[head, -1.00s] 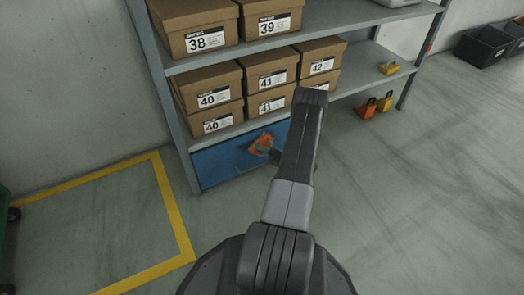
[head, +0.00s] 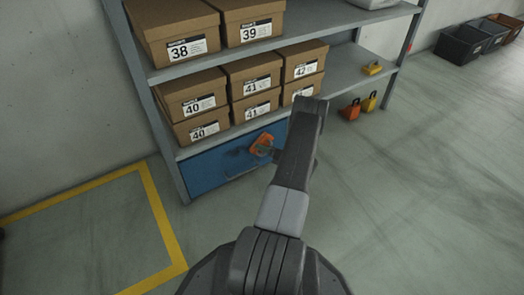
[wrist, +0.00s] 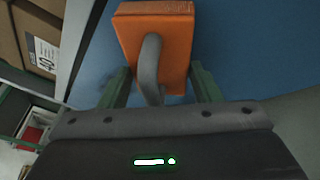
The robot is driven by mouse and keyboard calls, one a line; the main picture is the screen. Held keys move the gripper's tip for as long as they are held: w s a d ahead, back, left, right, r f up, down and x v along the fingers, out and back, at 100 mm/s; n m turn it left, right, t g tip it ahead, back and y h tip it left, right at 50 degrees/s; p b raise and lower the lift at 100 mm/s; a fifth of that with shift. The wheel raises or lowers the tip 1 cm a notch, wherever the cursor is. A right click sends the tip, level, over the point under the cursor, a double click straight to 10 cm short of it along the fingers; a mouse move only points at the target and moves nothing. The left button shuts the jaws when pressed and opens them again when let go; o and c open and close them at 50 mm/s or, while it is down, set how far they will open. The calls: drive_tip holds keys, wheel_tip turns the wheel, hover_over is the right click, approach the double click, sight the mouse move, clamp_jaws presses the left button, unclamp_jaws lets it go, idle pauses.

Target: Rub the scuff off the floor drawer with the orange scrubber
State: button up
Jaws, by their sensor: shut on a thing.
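The orange scrubber (head: 262,144) is held in front of the blue floor drawer (head: 210,175) at the bottom of the shelf. In the wrist view the scrubber (wrist: 178,40) has a grey loop handle (wrist: 150,70). My gripper (wrist: 158,78) is shut on this handle, one green finger on each side. The blue drawer front (wrist: 235,60) fills the background there; I cannot tell whether the scrubber touches it. A faint dark patch shows on the drawer left of the scrubber in the head view; I cannot tell if it is scuff or shadow. My arm hides the drawer's right part.
Several shoe boxes (head: 245,70) stand on the grey shelves (head: 345,82) above the drawer. An orange and a yellow object (head: 350,109) stand on the floor at right. Dark bins (head: 465,45) are by the wall. The floor with yellow tape (head: 160,215) is clear.

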drive_tip(key=shift+s+a+p, duration=0.1)
drive_tip(key=shift+s+a, duration=0.95)
drive_tip(key=shift+a, duration=0.6)
drive_tip(key=shift+s+a+p, duration=0.15)
drive_tip(key=shift+s+a, duration=0.9)
drive_tip(key=shift+a, duration=0.55)
drive_tip(key=shift+s+a+p, duration=0.1)
drive_tip(key=shift+s+a, duration=0.95)
drive_tip(key=shift+a, duration=0.6)
drive_tip(key=shift+s+a, duration=1)
drive_tip(key=shift+a, duration=0.35)
drive_tip(key=shift+s+a, duration=1)
drive_tip(key=shift+a, duration=0.3)
drive_tip(key=shift+f, duration=0.1)
drive_tip(key=s+d, duration=0.3)
drive_tip(key=s, duration=0.2)
drive_tip(key=shift+d+p, duration=0.25)
drive_tip(key=shift+p, duration=0.05)
drive_tip(key=shift+s+d, duration=0.4)
drive_tip(key=shift+s, duration=0.25)
drive_tip(key=shift+s+d, duration=0.4)
drive_tip(key=shift+s, duration=0.2)
drive_tip(key=shift+w, duration=0.1)
